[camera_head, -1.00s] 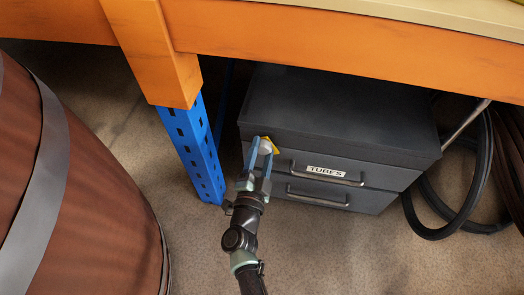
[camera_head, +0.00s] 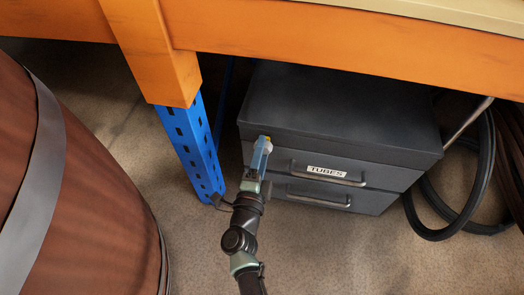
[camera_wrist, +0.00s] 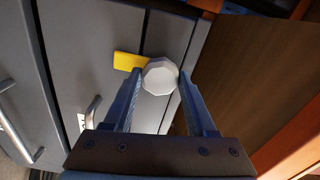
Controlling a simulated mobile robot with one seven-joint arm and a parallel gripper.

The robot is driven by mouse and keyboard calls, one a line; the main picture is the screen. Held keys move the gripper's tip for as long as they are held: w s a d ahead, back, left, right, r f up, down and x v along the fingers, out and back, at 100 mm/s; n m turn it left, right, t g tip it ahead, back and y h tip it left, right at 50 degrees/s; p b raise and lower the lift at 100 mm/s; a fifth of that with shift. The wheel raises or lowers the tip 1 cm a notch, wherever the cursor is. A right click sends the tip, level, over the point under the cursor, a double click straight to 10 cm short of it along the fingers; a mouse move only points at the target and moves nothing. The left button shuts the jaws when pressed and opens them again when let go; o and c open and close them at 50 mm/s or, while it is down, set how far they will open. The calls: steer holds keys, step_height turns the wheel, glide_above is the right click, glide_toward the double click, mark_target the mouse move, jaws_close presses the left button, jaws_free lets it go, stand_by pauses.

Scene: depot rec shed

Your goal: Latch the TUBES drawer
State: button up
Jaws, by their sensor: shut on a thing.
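The TUBES drawer (camera_head: 388,176) is the upper drawer of a dark grey cabinet under the bench. It sits about flush, with its label (camera_head: 326,171) above a bar handle. A pale faceted knob (camera_wrist: 160,76) with a yellow tab (camera_wrist: 130,61) is at the upper left of the cabinet front. My gripper (camera_head: 263,143) is shut on the knob, one finger on each side in the wrist view. My fingers hide most of the knob in the head view. I cannot tell whether the latch is engaged.
An orange bench beam (camera_head: 330,55) crosses above the cabinet. A blue perforated leg (camera_head: 192,150) stands left of my gripper. A brown barrel (camera_head: 80,200) is at the left, and black hoses (camera_head: 440,228) lie at the right. The floor in front is clear.

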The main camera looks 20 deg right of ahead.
steer(key=o, duration=1.4)
steer(key=p+v, duration=0.5)
steer(key=v, duration=0.8)
